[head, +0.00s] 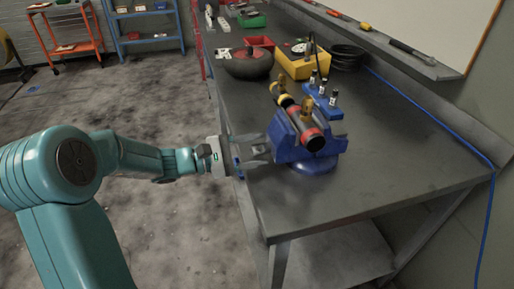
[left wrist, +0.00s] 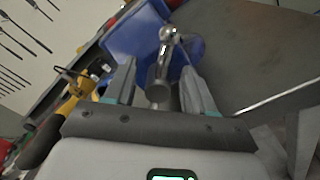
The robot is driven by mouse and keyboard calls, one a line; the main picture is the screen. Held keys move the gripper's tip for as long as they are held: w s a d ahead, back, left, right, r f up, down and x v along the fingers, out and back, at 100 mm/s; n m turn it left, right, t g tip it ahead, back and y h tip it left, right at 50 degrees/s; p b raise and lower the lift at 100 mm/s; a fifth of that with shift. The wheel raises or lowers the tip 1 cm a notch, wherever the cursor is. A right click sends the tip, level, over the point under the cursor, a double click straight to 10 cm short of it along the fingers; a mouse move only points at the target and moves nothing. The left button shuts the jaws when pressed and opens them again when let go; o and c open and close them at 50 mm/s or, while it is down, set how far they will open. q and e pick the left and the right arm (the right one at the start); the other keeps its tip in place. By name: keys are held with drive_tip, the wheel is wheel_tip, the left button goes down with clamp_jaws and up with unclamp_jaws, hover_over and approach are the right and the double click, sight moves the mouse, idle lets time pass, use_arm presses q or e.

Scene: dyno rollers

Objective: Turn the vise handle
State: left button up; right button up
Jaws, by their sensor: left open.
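A blue vise (head: 313,165) is mounted on the workbench near its left edge. It holds a dark cylinder (head: 316,143) with red and yellow bands and brass fittings. My left gripper (head: 262,148) comes in from the left at the vise's near-left side. In the left wrist view its two fingers (left wrist: 158,85) are spread apart, on either side of the metal vise handle (left wrist: 163,65). The handle has a ball end and stands before the blue vise body (left wrist: 134,36). I cannot tell whether the fingers touch it. My right gripper is not in view.
The grey workbench (head: 375,180) is clear right of the vise. Behind the vise are a blue holder (head: 325,108) with small bottles, a yellow bin (head: 305,68), a dark round object (head: 248,65) and a black cable coil (head: 348,57). A blue cable (head: 440,125) runs along the right.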

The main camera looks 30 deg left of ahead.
use_arm(q)
drive_tip(key=shift+w+d, duration=0.3)
drive_tip(key=shift+d, duration=0.05)
drive_tip(key=c, duration=1)
drive_tip(key=m+b, duration=0.2)
drive_tip(key=b, duration=0.4)
drive_tip(key=f+m+b, duration=0.1)
drive_tip(key=m+b, duration=0.2)
drive_tip(key=b, duration=0.3)
drive_tip(key=shift+s+d, duration=0.1)
drive_tip(key=shift+r+m+b, duration=0.15)
drive_tip(key=shift+m+b, duration=0.55)
drive_tip(key=shift+b, duration=0.1)
drive_tip(key=shift+r, duration=0.1)
idle(1.0)
drive_tip(key=o, duration=1)
drive_tip(key=shift+a, duration=0.2)
